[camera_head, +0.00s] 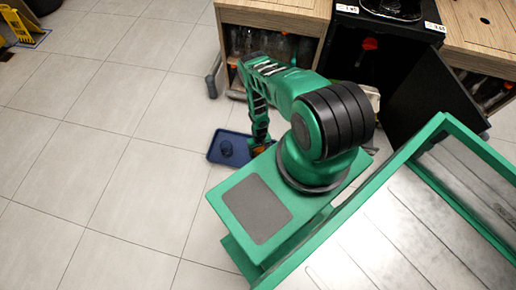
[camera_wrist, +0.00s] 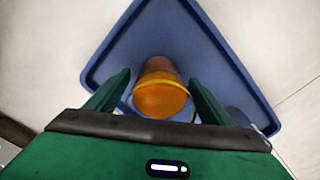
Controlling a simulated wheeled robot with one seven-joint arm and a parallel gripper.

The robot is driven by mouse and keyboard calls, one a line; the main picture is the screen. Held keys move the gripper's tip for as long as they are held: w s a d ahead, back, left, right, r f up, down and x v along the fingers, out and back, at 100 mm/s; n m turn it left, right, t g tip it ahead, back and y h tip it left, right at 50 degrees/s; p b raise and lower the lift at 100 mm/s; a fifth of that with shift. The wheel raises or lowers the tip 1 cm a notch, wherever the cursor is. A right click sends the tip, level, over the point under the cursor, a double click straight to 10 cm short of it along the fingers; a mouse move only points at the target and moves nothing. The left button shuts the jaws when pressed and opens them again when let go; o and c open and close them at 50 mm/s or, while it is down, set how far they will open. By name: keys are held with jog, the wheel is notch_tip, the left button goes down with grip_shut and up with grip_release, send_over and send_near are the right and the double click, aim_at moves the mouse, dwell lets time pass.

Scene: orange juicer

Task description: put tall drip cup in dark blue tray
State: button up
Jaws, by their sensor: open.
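The dark blue tray (camera_head: 213,157) lies on the floor left of my base in the head view. It fills much of the wrist view as a blue floor with a raised rim (camera_wrist: 100,62). An orange-filled cup (camera_wrist: 160,97) with a yellowish rim, which I take as the tall drip cup, appears over the tray's inside. My gripper (camera_wrist: 158,80) is open, with one finger on each side of the cup. Whether the cup's base touches the tray is hidden. In the head view, only a bit of orange shows by my gripper (camera_head: 260,144).
A dark round object (camera_head: 226,148) sits in the tray, and a greyish thing (camera_wrist: 238,116) shows near its right edge in the wrist view. A wooden cabinet (camera_head: 265,20) and an open black door (camera_head: 425,95) stand behind.

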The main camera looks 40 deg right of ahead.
notch_tip(320, 180, up, 10)
jog(key=shift+f, duration=0.2)
dwell(0.3)
